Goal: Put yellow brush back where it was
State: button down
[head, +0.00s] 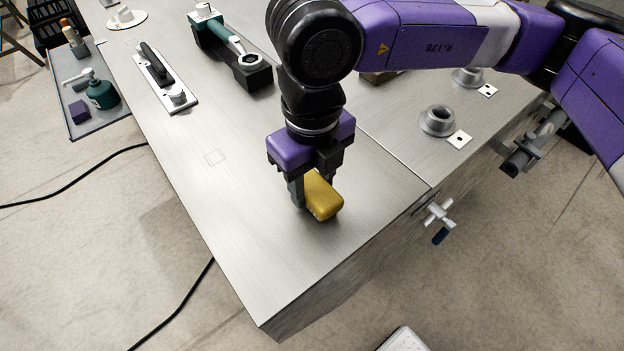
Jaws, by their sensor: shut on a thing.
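The yellow brush (324,200) is a rounded yellow block low over the near end of the metal table. My gripper (312,188) points down and is shut on the yellow brush. The fingers hide part of the brush's left and upper side. I cannot tell whether the brush touches the tabletop.
The metal table (270,270) is clear around the brush. A black-handled plate (160,80) and a green-handled tool on a black holder (248,72) stand farther back. A flanged metal cup (437,121) stands right. A side shelf (84,127) holds a green pump bottle (102,94).

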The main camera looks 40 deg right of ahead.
aim_at(312, 183)
jog(key=shift+f, duration=0.15)
jog(key=c, duration=0.8)
grip_release()
notch_tip(312, 183, up, 12)
jog(key=shift+r+b, duration=0.2)
jog(key=shift+b, duration=0.85)
